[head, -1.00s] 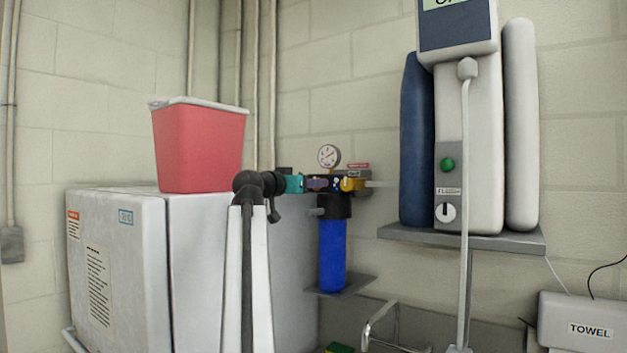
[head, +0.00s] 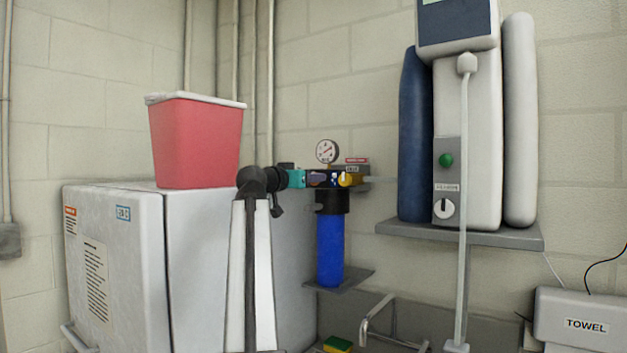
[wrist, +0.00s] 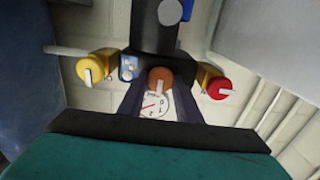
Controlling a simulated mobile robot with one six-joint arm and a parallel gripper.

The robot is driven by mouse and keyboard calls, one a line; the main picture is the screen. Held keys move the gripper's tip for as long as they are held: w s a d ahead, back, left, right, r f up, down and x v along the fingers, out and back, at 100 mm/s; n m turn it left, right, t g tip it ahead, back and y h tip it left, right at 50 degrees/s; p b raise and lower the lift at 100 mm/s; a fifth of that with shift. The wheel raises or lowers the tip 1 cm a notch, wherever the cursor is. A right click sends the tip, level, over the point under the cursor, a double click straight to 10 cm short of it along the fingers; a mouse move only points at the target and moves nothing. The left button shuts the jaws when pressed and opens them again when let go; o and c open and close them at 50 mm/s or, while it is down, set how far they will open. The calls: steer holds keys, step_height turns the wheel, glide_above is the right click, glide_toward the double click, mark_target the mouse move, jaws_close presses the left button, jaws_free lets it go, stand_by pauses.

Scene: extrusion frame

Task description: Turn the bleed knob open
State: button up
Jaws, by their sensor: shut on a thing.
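My gripper (head: 326,180) has a teal body and dark fingers, and reaches right to the filter's valve block (head: 314,170). In the wrist view the fingers (wrist: 160,92) are shut on a round orange-brown knob (wrist: 159,74) in the middle of the block. I take this as the bleed knob; no label on it can be read. A yellow knob (wrist: 90,69) sits to its left and a red knob (wrist: 219,88) to its right. The yellow knob also shows in the head view (head: 346,180). The middle and red knobs are hidden there.
A pressure gauge (head: 327,151) stands on the block, and a blue filter housing (head: 330,250) hangs below. A white cabinet (head: 110,255) with a red bin (head: 197,142) is at left. A dispenser unit (head: 470,150) on a shelf (head: 460,236) is at right, above a towel box (head: 585,318).

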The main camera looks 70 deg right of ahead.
steer(key=shift+a+f+n, duration=0.1)
steer(key=shift+f+n, duration=0.15)
steer(key=shift+n, duration=0.05)
steer(key=shift+n+b, duration=0.3)
steer(key=n+b, duration=0.1)
steer(key=n, duration=0.1)
steer(key=shift+n, duration=0.4)
steer(key=n, duration=0.5)
steer(key=n+p, duration=0.1)
steer(key=n, duration=0.3)
steer(key=shift+w+n, duration=0.1)
steer(key=shift+n, duration=0.3)
steer(key=n+p, duration=0.1)
steer(key=n, duration=0.3)
steer(key=shift+f+p, duration=0.2)
steer(key=shift+p, duration=0.15)
